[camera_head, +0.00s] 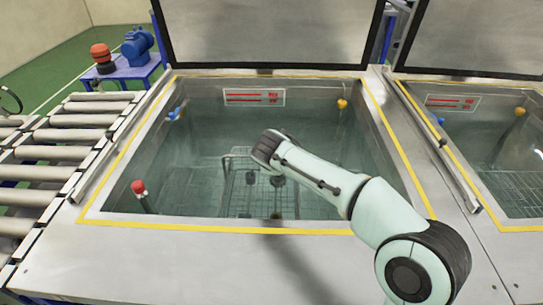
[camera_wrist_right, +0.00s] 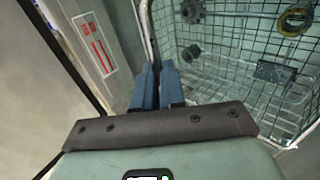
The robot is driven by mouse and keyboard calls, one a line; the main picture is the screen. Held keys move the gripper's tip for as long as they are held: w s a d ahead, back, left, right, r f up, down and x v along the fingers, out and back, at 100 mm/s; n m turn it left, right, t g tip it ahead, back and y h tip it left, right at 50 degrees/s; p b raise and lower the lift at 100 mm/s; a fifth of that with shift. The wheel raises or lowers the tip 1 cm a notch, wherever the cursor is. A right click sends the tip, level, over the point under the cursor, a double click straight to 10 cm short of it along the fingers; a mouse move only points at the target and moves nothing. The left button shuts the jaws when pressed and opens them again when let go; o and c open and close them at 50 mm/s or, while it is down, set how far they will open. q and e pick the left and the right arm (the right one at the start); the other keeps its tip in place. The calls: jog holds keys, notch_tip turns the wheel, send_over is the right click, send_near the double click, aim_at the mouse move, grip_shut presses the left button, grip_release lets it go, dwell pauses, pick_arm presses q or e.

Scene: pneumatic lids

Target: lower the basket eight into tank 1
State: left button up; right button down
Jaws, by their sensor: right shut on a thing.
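A wire basket (camera_head: 232,185) is inside the near tank with the yellow border (camera_head: 270,231), under my right arm. Its depth relative to the liquid is hard to tell. In the right wrist view the basket (camera_wrist_right: 225,78) holds a dark gear-like part (camera_wrist_right: 193,11), a yellowish ring (camera_wrist_right: 294,20) and a dark block (camera_wrist_right: 274,72). My right gripper (camera_wrist_right: 158,75) is shut on the basket's upright handle bar (camera_wrist_right: 147,28). In the head view my right wrist hides the fingers and part of the basket. My left gripper is not in view.
The tank's lid (camera_head: 265,35) stands open at the back. A second tank (camera_head: 500,165) with an open lid is at the right. A roller conveyor (camera_head: 60,135) is at the left. A red-capped post (camera_head: 140,190) stands in the tank's front left corner.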

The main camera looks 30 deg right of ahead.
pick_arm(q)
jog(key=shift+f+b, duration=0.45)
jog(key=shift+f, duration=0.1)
pick_arm(e)
jog(key=shift+f, duration=0.4)
jog(key=c, duration=1.1)
grip_release()
jog(key=p+v, duration=0.2)
jog(key=v, duration=1.1)
pick_arm(q)
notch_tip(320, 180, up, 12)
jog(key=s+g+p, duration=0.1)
jog(key=p, duration=0.9)
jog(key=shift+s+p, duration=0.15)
jog(key=shift+p, duration=0.25)
pick_arm(e)
notch_tip(320, 180, up, 12)
jog(key=shift+s+a+r, duration=0.1)
jog(key=shift+r, duration=0.05)
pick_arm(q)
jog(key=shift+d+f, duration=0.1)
